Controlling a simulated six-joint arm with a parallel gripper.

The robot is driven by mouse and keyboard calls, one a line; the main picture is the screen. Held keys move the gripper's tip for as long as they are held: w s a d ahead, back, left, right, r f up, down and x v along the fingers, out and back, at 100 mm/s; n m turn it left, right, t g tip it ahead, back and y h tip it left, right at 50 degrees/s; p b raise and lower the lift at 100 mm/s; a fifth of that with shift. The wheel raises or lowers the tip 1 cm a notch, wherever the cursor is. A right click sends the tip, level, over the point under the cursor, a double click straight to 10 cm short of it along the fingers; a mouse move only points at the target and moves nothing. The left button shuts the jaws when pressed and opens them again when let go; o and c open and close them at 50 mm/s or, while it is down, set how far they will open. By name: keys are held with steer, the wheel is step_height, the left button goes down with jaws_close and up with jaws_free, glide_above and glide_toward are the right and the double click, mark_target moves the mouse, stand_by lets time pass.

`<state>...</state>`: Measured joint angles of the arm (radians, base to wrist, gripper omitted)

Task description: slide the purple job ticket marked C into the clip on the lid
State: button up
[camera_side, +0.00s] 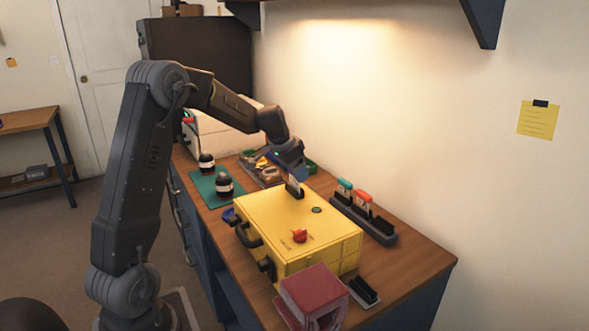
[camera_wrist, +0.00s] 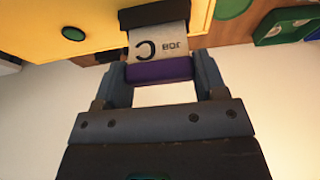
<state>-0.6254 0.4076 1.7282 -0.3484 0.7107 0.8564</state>
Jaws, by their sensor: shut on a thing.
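The purple job ticket is a pale card with a purple grip edge (camera_wrist: 158,72), and its face (camera_wrist: 160,42) reads "JOB" and "C" in the wrist view. My gripper (camera_wrist: 162,80) is shut on the purple edge. The black clip (camera_wrist: 153,14) stands on the lid of the yellow case (camera_side: 275,213). In the wrist view the card's far end meets the clip; how deep it sits inside, I cannot tell. In the side view my gripper (camera_side: 296,172) is just above the clip (camera_side: 294,190), with the pale card between them.
A dark rack (camera_side: 364,221) with teal and red tickets stands right of the case. The lid has a red knob (camera_side: 299,236) and a green button (camera_side: 317,210). Dark lens parts (camera_side: 224,184) stand on a green mat.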

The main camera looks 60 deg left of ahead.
steer(key=shift+f, duration=0.2)
steer(key=o, duration=1)
steer(key=shift+o, duration=0.4)
steer(key=shift+r, duration=4.5)
steer(key=shift+d, duration=0.1)
